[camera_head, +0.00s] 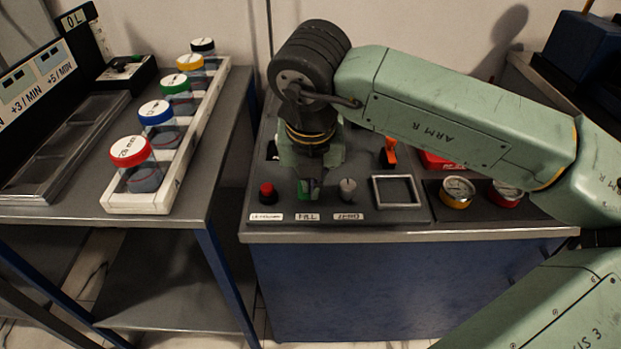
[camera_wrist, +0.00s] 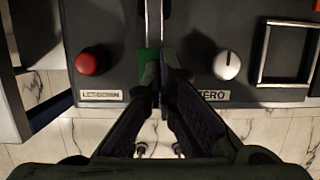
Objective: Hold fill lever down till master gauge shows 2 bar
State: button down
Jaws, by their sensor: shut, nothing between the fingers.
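The green fill control (camera_head: 308,188) sits above the FILL label on the grey panel, between a red knob and a white knob. It also shows in the wrist view as a green patch (camera_wrist: 147,66) beside my fingertips, with a metal bar running up from there. My gripper (camera_head: 311,180) points down over it. In the wrist view the fingers (camera_wrist: 163,72) are shut and empty at the green part, partly covering it; I cannot tell whether they touch it. No gauge in view can be read as the master gauge.
A red knob (camera_wrist: 88,62) and the white ZERO knob (camera_wrist: 227,65) flank the fingers closely. A square metal frame (camera_head: 396,177) lies to the right. A yellow-rimmed gauge (camera_head: 457,191) and a red-rimmed gauge stand under my arm. Lidded jars fill a white rack (camera_head: 137,203) at left.

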jog(key=shift+r, duration=0.8)
jog(key=shift+r+p, duration=0.1)
jog(key=shift+p, duration=0.2)
jog(key=shift+r, duration=0.35)
notch_tip(320, 180, up, 13)
jog(key=p, duration=0.1)
jog(key=shift+s, duration=0.15)
